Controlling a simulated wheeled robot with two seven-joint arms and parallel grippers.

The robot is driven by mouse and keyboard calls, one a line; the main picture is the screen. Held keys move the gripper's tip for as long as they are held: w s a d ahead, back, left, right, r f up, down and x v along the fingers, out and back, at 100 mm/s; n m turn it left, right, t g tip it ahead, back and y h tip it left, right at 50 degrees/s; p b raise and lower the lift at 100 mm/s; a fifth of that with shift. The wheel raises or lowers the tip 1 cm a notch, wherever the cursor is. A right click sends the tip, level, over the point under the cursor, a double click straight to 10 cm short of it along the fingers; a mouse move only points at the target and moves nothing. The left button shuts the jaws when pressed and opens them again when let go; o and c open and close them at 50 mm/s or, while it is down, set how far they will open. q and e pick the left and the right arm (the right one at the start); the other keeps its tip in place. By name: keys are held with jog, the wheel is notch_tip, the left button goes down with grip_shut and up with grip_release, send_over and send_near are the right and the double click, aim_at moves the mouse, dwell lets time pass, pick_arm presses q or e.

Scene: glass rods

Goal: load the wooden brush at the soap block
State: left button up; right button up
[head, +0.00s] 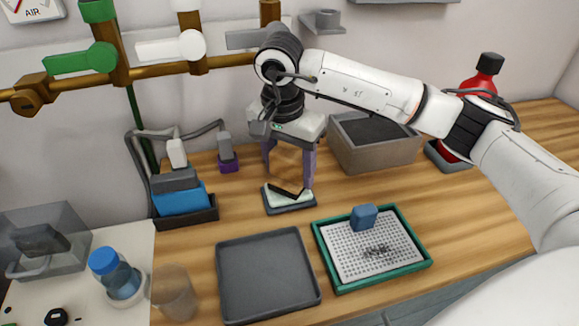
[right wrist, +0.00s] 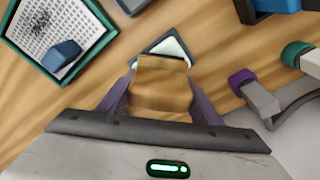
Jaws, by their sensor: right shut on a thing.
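My right gripper (head: 289,178) points down and is shut on the wooden brush (head: 286,160), a brown block between its purple fingers. The brush (right wrist: 162,84) fills the space between the fingers in the right wrist view. The soap block (head: 285,197) is pale, in a dark shallow dish (head: 291,210) on the bench. The brush's dark lower end is right over the soap block and looks to be at or touching it. In the right wrist view the brush partly hides the soap block (right wrist: 172,47). My left gripper is not in view.
A green-framed perforated board (head: 324,246) with a blue block (head: 364,216) and dark marks lies front right. An empty grey tray (head: 265,270) is beside it. A grey bin (head: 375,157) and red bottle (head: 480,82) stand behind right. A clear beaker (head: 174,292) stands front left.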

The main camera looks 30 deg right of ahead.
aim_at(290, 152)
jog(key=shift+f, duration=0.35)
dwell(0.5)
jog(key=shift+f+b, duration=0.1)
jog(key=shift+b, duration=0.25)
dwell(0.5)
jog(key=shift+r+p, duration=2.3)
jog(key=shift+r, duration=1.3)
